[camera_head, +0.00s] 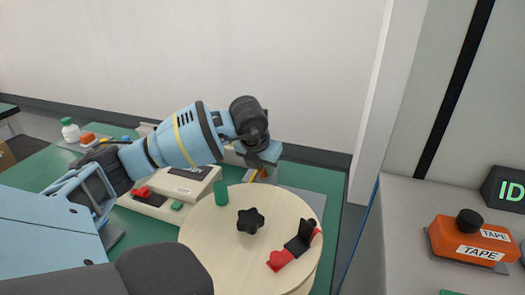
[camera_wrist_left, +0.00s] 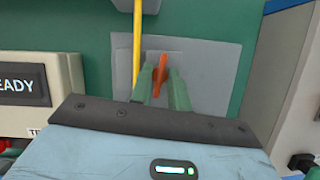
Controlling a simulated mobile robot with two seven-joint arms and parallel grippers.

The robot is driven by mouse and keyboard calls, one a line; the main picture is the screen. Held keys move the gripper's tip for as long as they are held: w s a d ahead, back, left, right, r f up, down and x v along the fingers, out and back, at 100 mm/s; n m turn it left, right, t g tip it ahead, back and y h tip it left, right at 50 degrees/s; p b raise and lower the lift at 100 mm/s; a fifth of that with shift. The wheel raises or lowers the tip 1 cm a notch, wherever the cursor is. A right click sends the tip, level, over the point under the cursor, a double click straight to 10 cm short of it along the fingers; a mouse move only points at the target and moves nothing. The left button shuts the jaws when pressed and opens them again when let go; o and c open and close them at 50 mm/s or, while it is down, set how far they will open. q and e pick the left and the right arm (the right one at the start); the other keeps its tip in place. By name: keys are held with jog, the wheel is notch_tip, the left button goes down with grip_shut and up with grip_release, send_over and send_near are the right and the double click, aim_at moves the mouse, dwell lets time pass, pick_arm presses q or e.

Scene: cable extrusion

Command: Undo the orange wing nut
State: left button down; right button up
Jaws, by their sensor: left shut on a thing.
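The orange wing nut (camera_wrist_left: 161,70) shows in the left wrist view, in front of a grey plate (camera_wrist_left: 205,65). My left gripper (camera_wrist_left: 162,76) has its two green fingers on either side of the wing nut and is shut on it. In the head view my left gripper (camera_head: 256,158) points down behind the round wooden table, and its fingertips and the wing nut are mostly hidden there. A yellow cable (camera_wrist_left: 137,45) runs straight down close beside the left finger. My right gripper is not in view.
An orange tape box (camera_head: 468,240) sits on the right counter.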

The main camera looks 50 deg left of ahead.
pick_arm(q)
jog(key=shift+w+r+n, duration=0.1)
jog(key=shift+n, duration=0.5)
jog(key=shift+n+y+p, duration=0.3)
jog(key=c, duration=1.3)
grip_release()
jog(key=shift+v, duration=3.85)
